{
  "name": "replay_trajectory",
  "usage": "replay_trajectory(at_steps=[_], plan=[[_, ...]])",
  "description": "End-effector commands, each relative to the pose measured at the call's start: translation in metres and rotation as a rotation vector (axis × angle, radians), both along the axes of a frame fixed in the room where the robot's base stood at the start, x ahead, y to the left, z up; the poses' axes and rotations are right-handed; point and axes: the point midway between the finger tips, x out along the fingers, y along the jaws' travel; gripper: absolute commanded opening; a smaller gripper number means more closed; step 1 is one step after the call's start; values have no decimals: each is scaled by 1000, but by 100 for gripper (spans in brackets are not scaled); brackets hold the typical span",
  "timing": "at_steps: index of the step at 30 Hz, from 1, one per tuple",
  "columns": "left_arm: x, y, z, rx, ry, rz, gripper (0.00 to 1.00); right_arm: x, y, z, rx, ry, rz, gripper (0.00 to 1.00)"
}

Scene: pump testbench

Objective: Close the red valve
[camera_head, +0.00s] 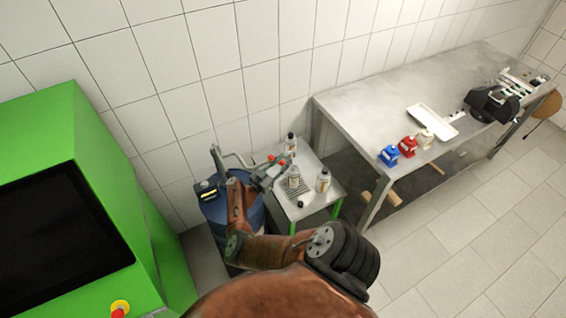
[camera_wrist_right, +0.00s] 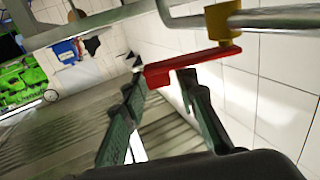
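The red valve shows in the right wrist view as a red lever (camera_wrist_right: 195,64) on a yellow body (camera_wrist_right: 223,20), fitted to a metal pipe (camera_wrist_right: 275,18). The lever lies across the top of the gap between my right gripper's fingertips (camera_wrist_right: 162,84). The fingers are apart, with green pads on their inner sides. I cannot tell whether they touch the lever. In the head view my right gripper (camera_head: 268,173) is small, beside red parts (camera_head: 281,161) above the small table; details there are unclear. My left gripper is not in view.
A blue drum (camera_head: 218,213) stands below my right arm. A small table (camera_head: 325,200) holds several bottles. A green cabinet (camera_head: 110,130) stands at the left. A long metal workbench (camera_head: 370,100) with blue, red and white bottles is at the right. The tiled floor (camera_head: 450,250) in front is clear.

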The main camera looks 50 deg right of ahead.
Motion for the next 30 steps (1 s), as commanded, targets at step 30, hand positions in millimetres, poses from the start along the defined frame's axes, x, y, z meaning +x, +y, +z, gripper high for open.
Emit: replay_trajectory(at_steps=[30], plan=[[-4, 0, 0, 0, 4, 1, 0, 8, 107, -2, 3, 1, 3, 36]])
